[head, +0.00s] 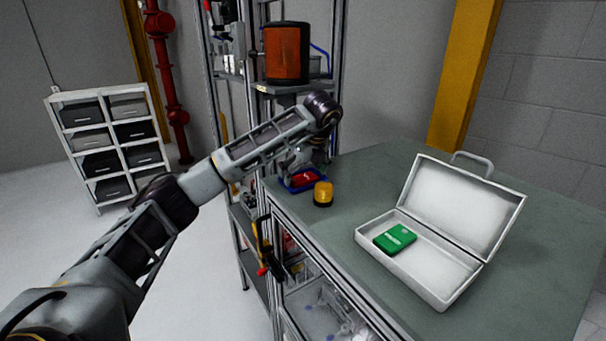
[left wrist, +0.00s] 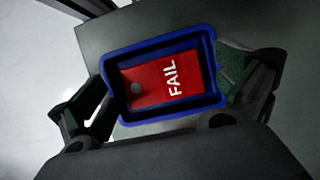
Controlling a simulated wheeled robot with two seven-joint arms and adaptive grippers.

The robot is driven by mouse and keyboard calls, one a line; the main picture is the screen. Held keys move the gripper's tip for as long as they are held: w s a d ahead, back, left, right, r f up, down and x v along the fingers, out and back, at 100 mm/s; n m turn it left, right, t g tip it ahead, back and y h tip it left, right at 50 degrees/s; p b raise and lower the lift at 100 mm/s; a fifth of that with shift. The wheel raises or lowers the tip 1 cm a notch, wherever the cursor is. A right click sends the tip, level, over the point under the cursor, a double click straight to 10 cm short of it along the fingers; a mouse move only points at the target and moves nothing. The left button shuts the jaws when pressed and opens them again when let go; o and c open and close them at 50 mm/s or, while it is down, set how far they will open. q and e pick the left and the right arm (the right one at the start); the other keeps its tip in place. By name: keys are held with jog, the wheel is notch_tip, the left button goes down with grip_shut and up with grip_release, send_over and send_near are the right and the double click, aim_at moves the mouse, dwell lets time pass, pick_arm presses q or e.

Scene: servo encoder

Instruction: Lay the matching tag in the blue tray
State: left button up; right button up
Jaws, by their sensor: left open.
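A blue tray (left wrist: 149,115) stands near the left edge of the table; it also shows in the head view (head: 289,187). A red tag (left wrist: 150,84) marked FAIL lies inside the tray. My left gripper (left wrist: 178,100) is open above the tray, with its fingers to either side of it and nothing between them but the tray and tag below. In the head view my left gripper (head: 303,165) partly hides the tray. A green tag (head: 394,239) lies in the open white case on the table; its lettering is too small to read. My right gripper is not in view.
An amber beacon (head: 323,194) with a dark base stands just right of the tray. The white case (head: 447,283) has its lid raised at the back. A shelf rack with an orange drum (head: 287,53) rises behind my arm. The table's right side is clear.

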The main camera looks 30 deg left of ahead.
pick_arm(q)
jog(key=shift+r, duration=0.25)
jog(key=v, duration=0.7)
dwell(0.7)
jog(key=shift+r, duration=0.15)
jog(key=shift+s, duration=0.1)
dwell(0.7)
